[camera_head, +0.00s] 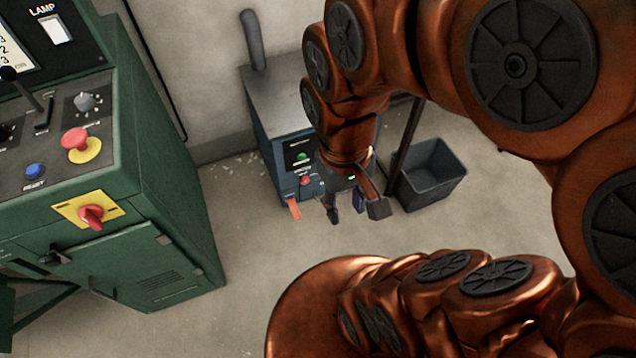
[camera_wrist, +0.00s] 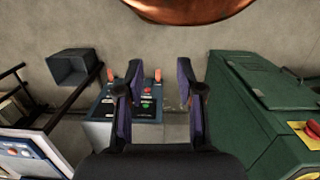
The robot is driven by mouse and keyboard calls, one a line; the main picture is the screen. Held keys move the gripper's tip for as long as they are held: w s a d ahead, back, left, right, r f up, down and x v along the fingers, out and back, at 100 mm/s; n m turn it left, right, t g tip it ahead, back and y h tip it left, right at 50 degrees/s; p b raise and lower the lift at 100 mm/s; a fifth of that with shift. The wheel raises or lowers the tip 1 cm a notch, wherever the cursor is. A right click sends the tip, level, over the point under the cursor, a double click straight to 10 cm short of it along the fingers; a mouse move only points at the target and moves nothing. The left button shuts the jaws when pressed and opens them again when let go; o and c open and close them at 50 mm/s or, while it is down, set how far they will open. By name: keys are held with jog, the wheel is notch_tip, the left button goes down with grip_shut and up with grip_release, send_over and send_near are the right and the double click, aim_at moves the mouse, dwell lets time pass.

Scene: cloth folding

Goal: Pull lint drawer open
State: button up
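A small blue cabinet (camera_head: 272,128) with a grey top stands by the wall in the head view. Its front has a green button, a red button and an orange handle (camera_head: 293,208) low down. The wrist view shows the cabinet (camera_wrist: 101,112) with two orange parts (camera_wrist: 158,75) at its edge. I cannot make out a separate drawer front; my arm covers part of the cabinet. My gripper (camera_head: 345,203) hangs in front of the cabinet, right of the orange handle. In the wrist view my gripper (camera_wrist: 159,70) has its fingers wide apart, with nothing between them.
A green machine (camera_head: 180,190) with a control panel stands on the left. A dark grey bin (camera_head: 432,175) and a dark post (camera_head: 405,140) are right of the cabinet. A grey pipe (camera_head: 252,40) rises behind it. Bare floor (camera_head: 240,270) lies between machine and cabinet.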

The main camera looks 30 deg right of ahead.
jog(key=w+d+f+m+t+h+b, duration=0.1)
jog(key=w+d+f+m+t+b, duration=0.15)
jog(key=w+d+f+b, duration=0.75)
jog(key=w+d+f+m+t+h+b, duration=0.1)
jog(key=w+d+f+m+t+b, duration=0.2)
jog(key=w+d+f, duration=0.8)
jog(key=w+d+f+m+t+h+b, duration=0.1)
jog(key=w+d+f+m+b, duration=0.25)
jog(key=w+f+b, duration=0.9)
jog(key=w+d+f+m+t+y+b, duration=0.1)
jog(key=w+d+f+m+t+b, duration=0.15)
jog(key=f, duration=1.15)
jog(key=w+d+f+m+t+b, duration=0.15)
jog(key=f+b, duration=0.25)
jog(key=f, duration=0.9)
jog(key=w+d+f+m+t+y+b, duration=0.1)
jog(key=w+d+f+t+b, duration=0.2)
jog(key=f, duration=1.1)
jog(key=s+a+f+m+t+b, duration=0.2)
jog(key=a+f+m+t+b, duration=0.15)
jog(key=f+b, duration=0.65)
jog(key=shift+m, duration=0.45)
jog(key=shift+f+x, duration=0.25)
jog(key=shift+x, duration=1.1)
jog(key=shift+f+x, duration=0.25)
jog(key=shift+x, duration=1.05)
jog(key=shift+f+x, duration=0.25)
jog(key=shift+x, duration=1.1)
jog(key=shift+s+d, duration=0.1)
jog(key=shift+s, duration=0.1)
